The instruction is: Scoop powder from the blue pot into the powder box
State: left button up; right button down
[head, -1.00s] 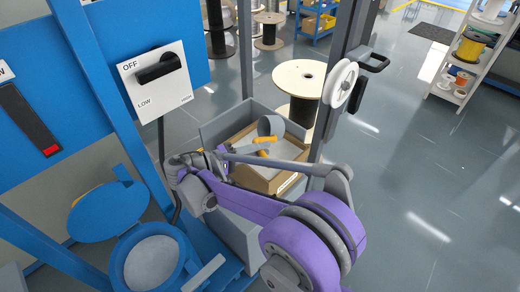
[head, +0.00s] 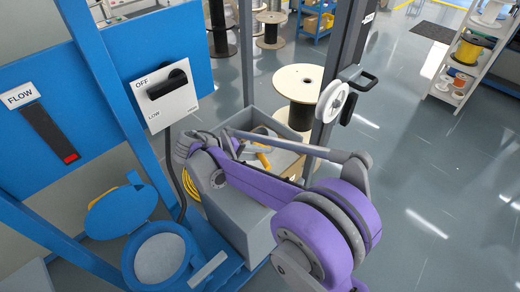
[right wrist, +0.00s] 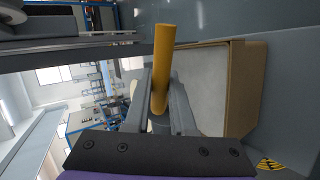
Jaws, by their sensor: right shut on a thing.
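The blue pot (head: 186,250) stands open at the lower left in the head view, its round lid (head: 122,212) swung aside. A pale grey surface (head: 160,258) shows inside it. My right gripper (head: 240,149) is shut on the orange handle (right wrist: 162,70) of a grey scoop (head: 261,133), over the powder box. The powder box is a cardboard box (right wrist: 242,90) with pale powder (right wrist: 202,80) in it, set inside a grey bin (head: 240,220). My right arm hides much of it in the head view. Whether the scoop holds powder cannot be told. My left gripper is not in view.
A blue frame with a white OFF/LOW switch panel (head: 167,95) and a FLOW slot (head: 40,122) rises at the left. A grey post with a white pulley (head: 333,101) stands right of the bin. A wooden spool (head: 299,86) stands behind.

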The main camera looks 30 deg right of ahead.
jog(key=r+y+p, duration=0.2)
jog(key=y+p, duration=0.1)
jog(key=shift+p, duration=0.4)
jog(key=r+y+p, duration=0.1)
jog(key=y+p, duration=0.1)
jog(key=y, duration=0.1)
jog(key=shift+d+r+p, duration=0.1)
jog(key=shift+r+p, duration=0.05)
jog(key=shift+p, duration=0.25)
jog(key=y, duration=0.1)
jog(key=y+p, duration=0.1)
jog(key=shift+r+y, duration=0.35)
jog(key=shift+y, duration=0.05)
jog(key=shift+f, duration=0.1)
